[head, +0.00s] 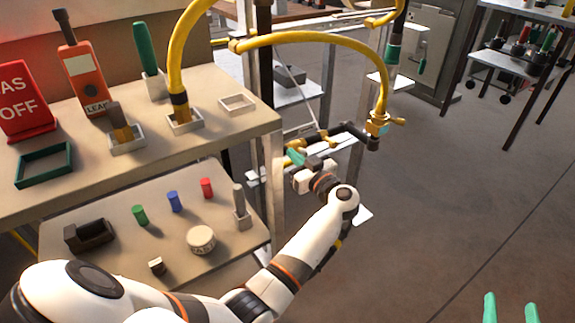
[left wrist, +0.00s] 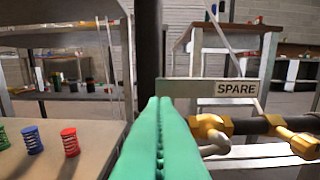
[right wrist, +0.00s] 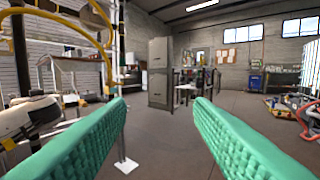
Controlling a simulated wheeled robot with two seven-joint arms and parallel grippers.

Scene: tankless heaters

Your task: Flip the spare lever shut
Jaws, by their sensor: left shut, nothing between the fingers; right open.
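A grey plate with a SPARE label (left wrist: 235,89) shows in the left wrist view, just beyond and right of my left fingertips. Below it is a brass valve (left wrist: 210,127) on a dark pipe (left wrist: 252,126), with a pale curved part under it. I cannot tell for certain which part is the spare lever. My left gripper (head: 296,157) is shut and empty, close to the brass fittings (head: 324,141) in the head view; contact cannot be told. My right gripper (head: 510,308) is open and empty over the floor, far from the valve.
A yellow hose (head: 300,38) arches above the valve to another brass fitting (head: 377,125). A workbench (head: 75,190) with a red GAS OFF sign (head: 24,100) and a lower shelf (head: 110,230) stand left. The floor (head: 450,190) on the right is clear.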

